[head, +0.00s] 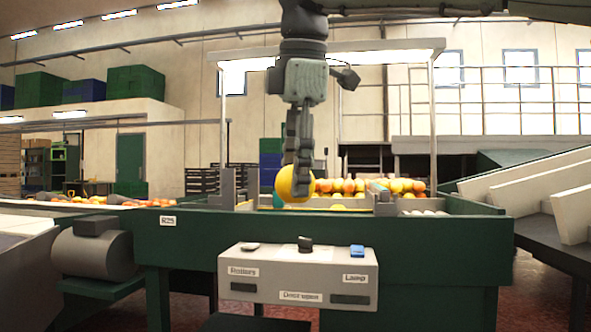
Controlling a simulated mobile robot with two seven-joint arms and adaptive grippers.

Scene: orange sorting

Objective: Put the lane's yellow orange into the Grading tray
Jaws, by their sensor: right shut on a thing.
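My right gripper (297,180) comes down from the top and points downward. It is shut on a yellow orange (291,186) and holds it at the level of the sorting table's top, in front of the lanes. The fingers hide part of the orange's right side. Several other oranges (350,186) lie in the lane area behind it. No tray in view has a readable Grading label, so I cannot tell which one it is. My left gripper is not in view.
A green sorting table (440,255) fills the middle, with a grey control box (297,277) on its front. A lamp frame (437,130) stands over the lanes. A belt with oranges (90,202) runs in from the left. Pale chutes (530,175) stand at the right.

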